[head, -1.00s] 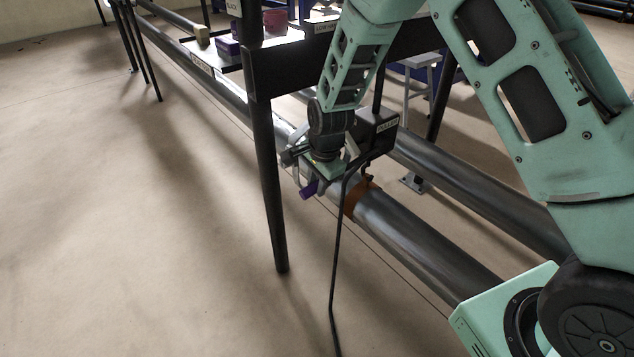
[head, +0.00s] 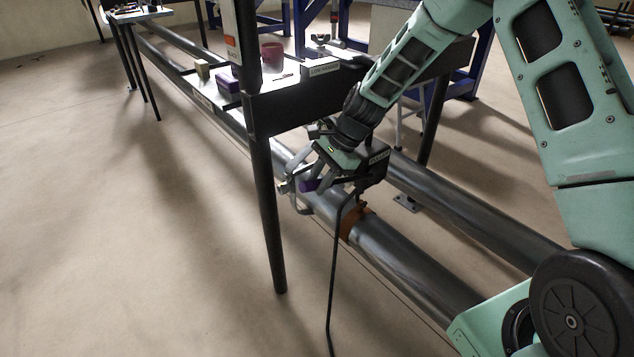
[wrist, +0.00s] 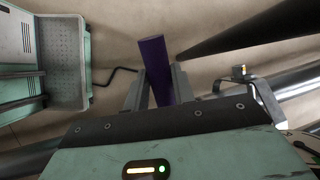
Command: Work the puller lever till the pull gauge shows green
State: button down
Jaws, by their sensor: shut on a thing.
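The puller (head: 374,172) is a dark box with a label, above the near pipe (head: 405,262). The lever's purple grip (head: 310,185) shows left of the box; in the wrist view the grip (wrist: 155,68) stands upright between my fingers. My gripper (head: 306,184) is shut on this grip, and the wrist view shows a finger (wrist: 180,82) on either side of it. The lever's shaft and joint are mostly hidden by my gripper. I cannot make out the pull gauge's face or colour.
A dark table leg (head: 268,215) stands just left of my gripper. Floor at left is clear.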

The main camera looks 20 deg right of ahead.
jog(key=c, duration=1.2)
grip_release()
jog(key=shift+o, duration=0.2)
jog(key=w+p+v, duration=0.1)
jog(key=v, duration=1.6)
jog(key=shift+s+r, duration=0.25)
jog(key=shift+s, duration=0.25)
jog(key=shift+d, duration=0.1)
